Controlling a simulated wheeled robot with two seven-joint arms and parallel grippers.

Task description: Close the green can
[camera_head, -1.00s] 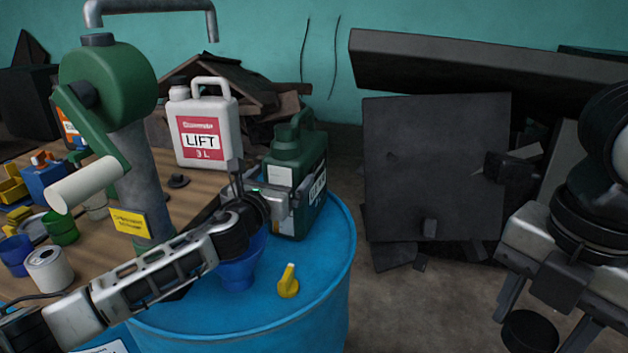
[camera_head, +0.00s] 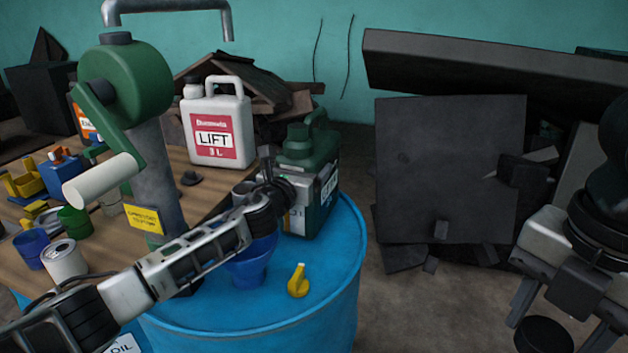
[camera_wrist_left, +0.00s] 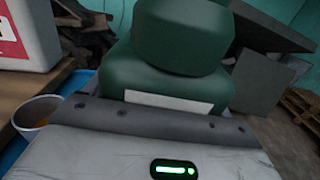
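The green can (camera_head: 325,172) stands upright on the blue drum (camera_head: 340,270). My left gripper (camera_head: 285,190) is at the can's left side in the head view, pointing toward it. Its fingers are not clearly visible, and I cannot tell whether they touch the can. In the left wrist view the can (camera_wrist_left: 160,80) is straight ahead, with a thick rounded green part above its shoulder; its opening is not visible.
A white LIFT canister (camera_head: 217,125) stands behind the left arm. A green hand pump (camera_head: 125,80) rises at the left.

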